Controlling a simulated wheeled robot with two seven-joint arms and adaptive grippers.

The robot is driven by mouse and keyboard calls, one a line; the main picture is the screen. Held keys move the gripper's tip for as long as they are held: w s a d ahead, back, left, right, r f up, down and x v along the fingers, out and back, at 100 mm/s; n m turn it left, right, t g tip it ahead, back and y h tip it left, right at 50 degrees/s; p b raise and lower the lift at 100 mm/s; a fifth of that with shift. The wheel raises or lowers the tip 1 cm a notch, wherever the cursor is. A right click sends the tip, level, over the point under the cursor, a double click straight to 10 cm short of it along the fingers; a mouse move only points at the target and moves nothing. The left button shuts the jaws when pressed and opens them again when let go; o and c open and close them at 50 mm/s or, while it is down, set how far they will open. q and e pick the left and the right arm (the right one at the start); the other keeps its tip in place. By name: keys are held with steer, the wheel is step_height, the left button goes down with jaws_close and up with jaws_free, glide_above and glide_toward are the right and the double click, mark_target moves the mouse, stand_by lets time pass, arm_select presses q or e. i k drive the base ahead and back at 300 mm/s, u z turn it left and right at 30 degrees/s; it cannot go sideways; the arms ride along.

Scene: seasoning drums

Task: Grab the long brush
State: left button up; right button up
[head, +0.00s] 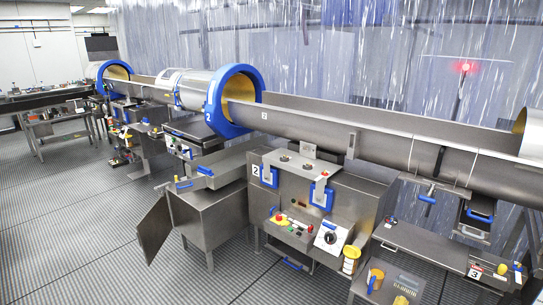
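I cannot pick out the long brush for certain. A small blue-handled item (184,184) lies on the grey cabinet left of the middle, too small to identify. Another blue-handled item (427,197) is beneath the long metal trough at the right, and I cannot tell whether it is a brush. Neither of my grippers is in view.
A long metal trough (310,126) runs to a blue-rimmed drum (212,103). A machine cabinet (315,200) stands below it. The ribbed floor (80,225) at left is clear. A cabinet door (155,230) hangs open.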

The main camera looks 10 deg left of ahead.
mark_target(202, 171)
steer(key=u, duration=0.7)
steer(key=i, duration=2.15)
steer(key=u, duration=0.6)
steer(key=i, duration=2)
steer(key=z, duration=0.05)
